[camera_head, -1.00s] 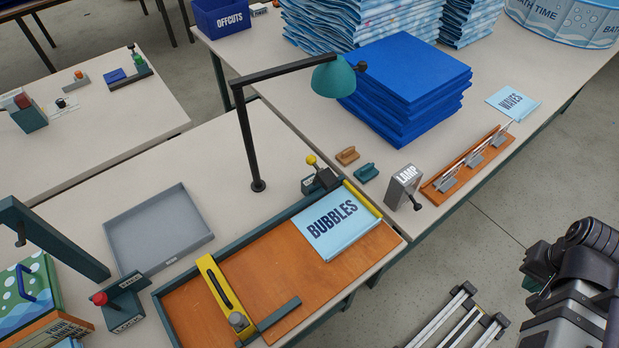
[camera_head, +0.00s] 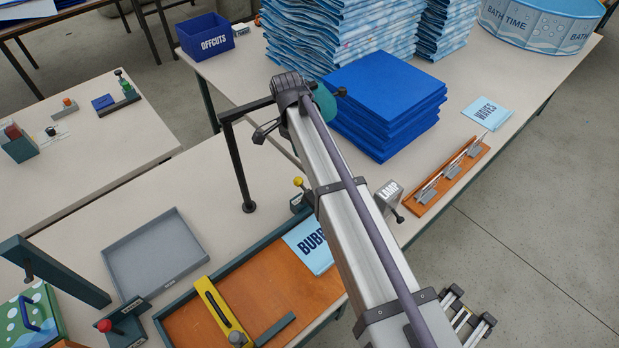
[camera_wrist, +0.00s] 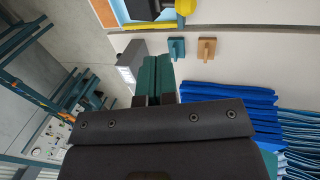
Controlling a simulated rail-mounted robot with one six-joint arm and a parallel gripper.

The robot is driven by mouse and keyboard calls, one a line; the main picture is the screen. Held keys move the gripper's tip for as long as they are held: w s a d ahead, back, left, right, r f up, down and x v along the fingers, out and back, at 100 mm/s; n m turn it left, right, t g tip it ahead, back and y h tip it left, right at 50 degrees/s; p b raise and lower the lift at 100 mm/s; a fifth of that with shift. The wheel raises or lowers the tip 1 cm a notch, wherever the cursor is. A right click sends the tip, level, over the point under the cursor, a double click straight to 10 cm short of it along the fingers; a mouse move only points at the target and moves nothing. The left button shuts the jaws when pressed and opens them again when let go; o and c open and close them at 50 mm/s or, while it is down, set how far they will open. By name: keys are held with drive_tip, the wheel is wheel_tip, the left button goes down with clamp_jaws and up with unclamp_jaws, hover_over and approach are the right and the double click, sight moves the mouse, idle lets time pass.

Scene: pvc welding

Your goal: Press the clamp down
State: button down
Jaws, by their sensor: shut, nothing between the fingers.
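The clamp (camera_head: 301,201) is a small dark block with a yellow ball knob (camera_head: 298,182), at the back edge of the orange board (camera_head: 290,278). My arm partly covers its right side in the head view. In the wrist view a dark clamp body (camera_wrist: 145,8) shows at the top edge, cut off by the frame, with a yellow part beside it. My gripper (camera_wrist: 156,62) has two teal fingers pressed together with nothing between them. It is apart from the clamp. My arm hides the fingers in the head view.
A light blue BUBBLES packet (camera_head: 305,246) lies on the board, partly covered by my arm. A LAMP switch box (camera_head: 389,195), a blue stack (camera_head: 385,100) and a grey tray (camera_head: 155,255) are around.

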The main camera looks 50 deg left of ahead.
sight(305, 196)
drive_tip(key=shift+w+f, duration=0.1)
drive_tip(key=b+x, duration=0.9)
drive_tip(key=x, duration=0.1)
drive_tip(key=shift+b, duration=0.35)
drive_tip(key=shift+d, duration=0.1)
